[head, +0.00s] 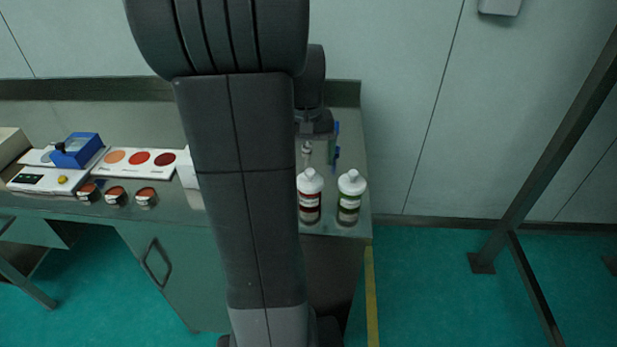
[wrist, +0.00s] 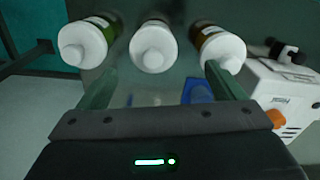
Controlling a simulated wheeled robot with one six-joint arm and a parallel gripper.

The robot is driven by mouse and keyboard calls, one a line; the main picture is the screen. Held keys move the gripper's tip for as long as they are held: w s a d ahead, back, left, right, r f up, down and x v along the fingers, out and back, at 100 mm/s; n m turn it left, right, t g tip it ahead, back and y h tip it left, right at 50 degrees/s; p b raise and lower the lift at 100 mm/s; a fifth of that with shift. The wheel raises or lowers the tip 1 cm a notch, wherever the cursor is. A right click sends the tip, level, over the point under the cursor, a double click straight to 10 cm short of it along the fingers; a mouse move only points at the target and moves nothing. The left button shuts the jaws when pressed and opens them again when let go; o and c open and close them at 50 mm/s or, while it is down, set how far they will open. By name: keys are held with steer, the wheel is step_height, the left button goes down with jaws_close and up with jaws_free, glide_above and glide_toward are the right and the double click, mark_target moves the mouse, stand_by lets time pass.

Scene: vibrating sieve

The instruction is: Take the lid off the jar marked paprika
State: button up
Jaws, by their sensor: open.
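Three jars with white lids stand in a row at the top of the wrist view: one with a green band (wrist: 83,43) at left, a middle one (wrist: 153,46), and one with a brownish side (wrist: 222,48) at right. The head view shows a jar with a dark red label (head: 309,199) and a green-labelled jar (head: 350,200); the third is hidden behind my arm. No name is readable, so I cannot tell which is paprika. My gripper (wrist: 160,74) is open and empty, its fingers spread below the lids in the wrist view. All the lids are on.
A white machine with an orange knob (wrist: 277,118) stands close to the right finger in the wrist view. A blue object (wrist: 197,91) lies between the fingers. At left in the head view are a blue box (head: 77,150), a colour card (head: 140,174) and several small cups (head: 115,196).

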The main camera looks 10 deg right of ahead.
mark_target(310, 171)
steer(key=shift+s+d+f, duration=0.1)
steer(key=shift+d+f, duration=0.05)
steer(key=shift+f, duration=0.75)
steer(key=shift+s+d+f, duration=0.1)
steer(key=shift+d+f, duration=0.05)
steer(key=shift+f, duration=0.75)
steer(key=shift+s+d+f, duration=0.1)
steer(key=shift+d+f, duration=0.05)
steer(key=shift+f, duration=0.75)
steer(key=c, duration=1.1)
